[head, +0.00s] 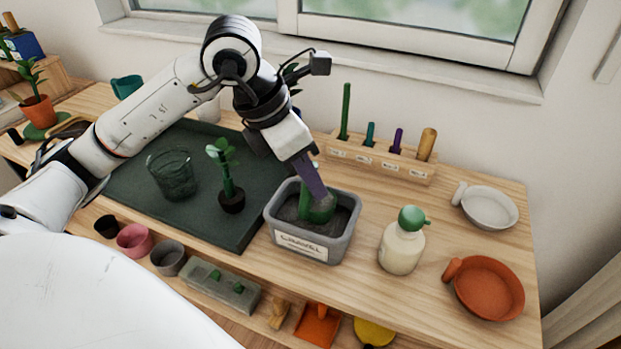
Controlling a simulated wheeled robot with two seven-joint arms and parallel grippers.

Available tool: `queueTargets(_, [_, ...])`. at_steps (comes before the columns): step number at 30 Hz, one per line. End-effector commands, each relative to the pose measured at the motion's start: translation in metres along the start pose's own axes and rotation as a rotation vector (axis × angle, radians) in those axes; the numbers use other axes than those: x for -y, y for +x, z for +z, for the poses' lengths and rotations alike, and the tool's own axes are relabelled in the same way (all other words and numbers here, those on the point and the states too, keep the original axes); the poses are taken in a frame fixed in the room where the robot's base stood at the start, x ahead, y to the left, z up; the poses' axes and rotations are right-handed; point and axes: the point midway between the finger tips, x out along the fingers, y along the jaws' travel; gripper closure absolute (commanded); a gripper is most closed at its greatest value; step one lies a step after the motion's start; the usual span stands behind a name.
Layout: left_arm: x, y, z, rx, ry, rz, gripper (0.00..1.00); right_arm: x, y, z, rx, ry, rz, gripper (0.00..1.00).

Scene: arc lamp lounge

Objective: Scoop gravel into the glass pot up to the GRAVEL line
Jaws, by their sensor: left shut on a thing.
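The glass pot (172,175) stands on the dark green mat (130,191) at left and looks empty; its line cannot be read. A grey bin labelled GRAVEL (301,247) stands right of the mat with grey gravel inside. My left gripper (310,182) points down over the bin and is shut on a green scoop (318,209). The scoop's head is down in the bin at the gravel; how much it holds cannot be told. The fingertips partly hide the scoop's handle. My right gripper is not in view.
A small plant (229,187) stands on the mat between pot and bin. A wooden tool rack (380,160) is behind the bin. A white bottle with green cap (402,248), a white dish (489,209) and a terracotta saucer (489,289) are at right. Small cups line the front left.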

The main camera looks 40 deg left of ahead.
Motion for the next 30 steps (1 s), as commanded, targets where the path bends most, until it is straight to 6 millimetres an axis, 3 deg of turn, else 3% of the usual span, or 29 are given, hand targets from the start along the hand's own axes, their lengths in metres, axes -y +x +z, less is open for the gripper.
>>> queueTargets(19, [0.002,-0.065,0.027,0.002,-0.001,0.001,1.0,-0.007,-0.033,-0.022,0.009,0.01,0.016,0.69])
queueTargets(30, [0.002,-0.073,0.03,0.001,-0.001,0.001,1.0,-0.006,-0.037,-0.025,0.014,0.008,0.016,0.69])
